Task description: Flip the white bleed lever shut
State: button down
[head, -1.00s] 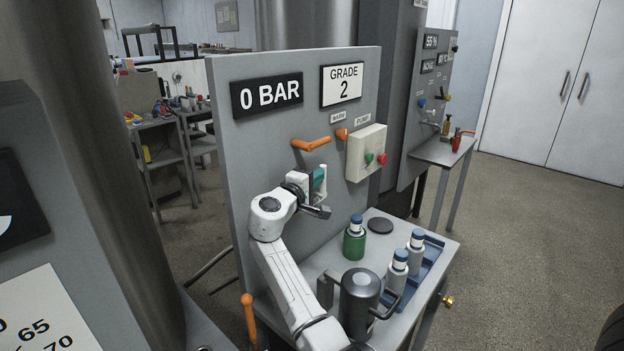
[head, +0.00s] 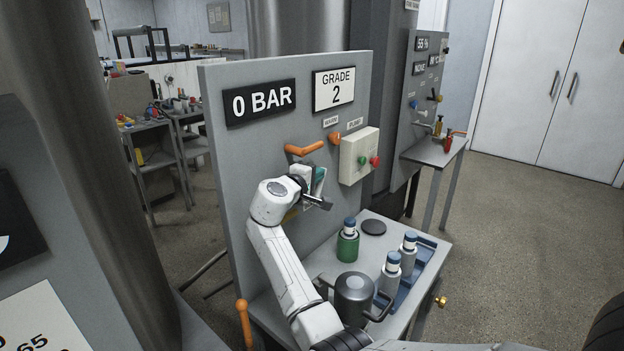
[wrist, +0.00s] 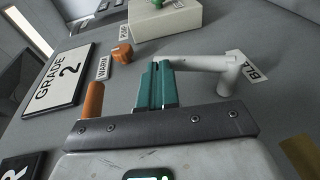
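The white bleed lever (wrist: 200,62) shows in the wrist view. It runs sideways from a white pivot post (wrist: 231,78) on the grey panel, beside a partly hidden label (wrist: 253,66). My gripper (wrist: 157,68) has its two teal fingers close together, with almost no gap, at the lever's free left end. I cannot tell whether they touch it; nothing shows clearly between them. In the head view my gripper (head: 319,178) is at the panel front, below an orange handle (head: 304,149), and hides most of the lever.
The panel (head: 235,150) reads 0 BAR and GRADE 2. A control box (head: 352,152) with green and red buttons stands out to the right. Below, the bench (head: 325,258) holds a green bottle (head: 347,247), two grey bottles and a grey pot (head: 355,293). An orange knob (wrist: 122,53) is left of the lever.

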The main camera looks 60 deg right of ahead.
jog(key=shift+s+d+b, duration=0.15)
jog(key=shift+d+b, duration=0.2)
jog(key=shift+d, duration=0.25)
jog(key=shift+s+d+b, duration=0.15)
jog(key=shift+d+b, duration=0.15)
jog(key=shift+d, duration=0.35)
jog(key=a+r+b, duration=0.1)
jog(key=a, duration=0.9)
jog(key=shift+w+a+r+b, duration=0.2)
jog(key=shift+a+b, duration=0.15)
jog(key=shift+a, duration=0.05)
jog(key=shift+r, duration=0.1)
